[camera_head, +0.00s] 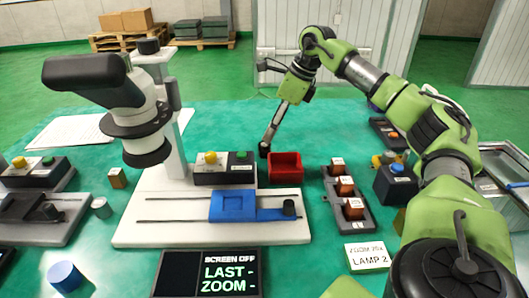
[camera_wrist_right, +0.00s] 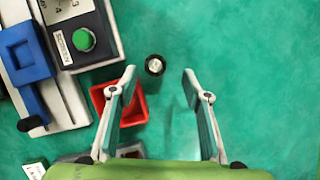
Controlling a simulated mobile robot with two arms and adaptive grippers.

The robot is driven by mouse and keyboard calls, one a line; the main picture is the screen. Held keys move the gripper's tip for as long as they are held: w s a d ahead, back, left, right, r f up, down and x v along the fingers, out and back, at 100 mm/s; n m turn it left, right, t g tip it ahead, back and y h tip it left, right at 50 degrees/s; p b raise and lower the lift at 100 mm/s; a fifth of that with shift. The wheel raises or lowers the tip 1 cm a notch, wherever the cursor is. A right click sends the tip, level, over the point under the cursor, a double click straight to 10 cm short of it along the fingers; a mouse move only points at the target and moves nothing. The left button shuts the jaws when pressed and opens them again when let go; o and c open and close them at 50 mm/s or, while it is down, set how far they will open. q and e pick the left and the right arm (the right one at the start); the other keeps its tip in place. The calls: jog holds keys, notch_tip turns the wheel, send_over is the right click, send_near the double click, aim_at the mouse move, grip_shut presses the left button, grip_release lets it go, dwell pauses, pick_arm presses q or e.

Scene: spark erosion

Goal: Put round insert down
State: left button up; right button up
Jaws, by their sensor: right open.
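A small dark round piece with a pale top, which looks like the round insert (camera_wrist_right: 155,65), stands on the green table in the right wrist view. It lies ahead of and between the fingertips of my right gripper (camera_wrist_right: 160,75), apart from both. The right gripper is open and empty, fingers wide apart. In the head view the right gripper (camera_head: 268,140) reaches down behind the red bin (camera_head: 285,170); whether the dark spot at its tip is the insert or a fingertip I cannot tell. The red bin also shows in the wrist view (camera_wrist_right: 138,108), partly behind the left-hand finger. My left gripper is not in view.
A microscope (camera_head: 140,110) stands on a white base (camera_head: 140,232) with a blue slide (camera_head: 232,206) and a button box (camera_head: 224,172). A dark rack (camera_head: 335,198) with copper-coloured blocks is right of the bin. The table behind the bin is mostly clear.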

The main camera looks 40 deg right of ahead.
aim_at(264, 144)
jog(key=x, duration=0.4)
jog(key=b+x, duration=0.1)
jog(key=x, duration=0.1)
jog(key=shift+a+f, duration=0.4)
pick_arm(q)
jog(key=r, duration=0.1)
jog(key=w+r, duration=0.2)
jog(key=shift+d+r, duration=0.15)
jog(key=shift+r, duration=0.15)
pick_arm(e)
jog(key=shift+s, duration=0.1)
jog(key=shift+r, duration=0.1)
grip_shut()
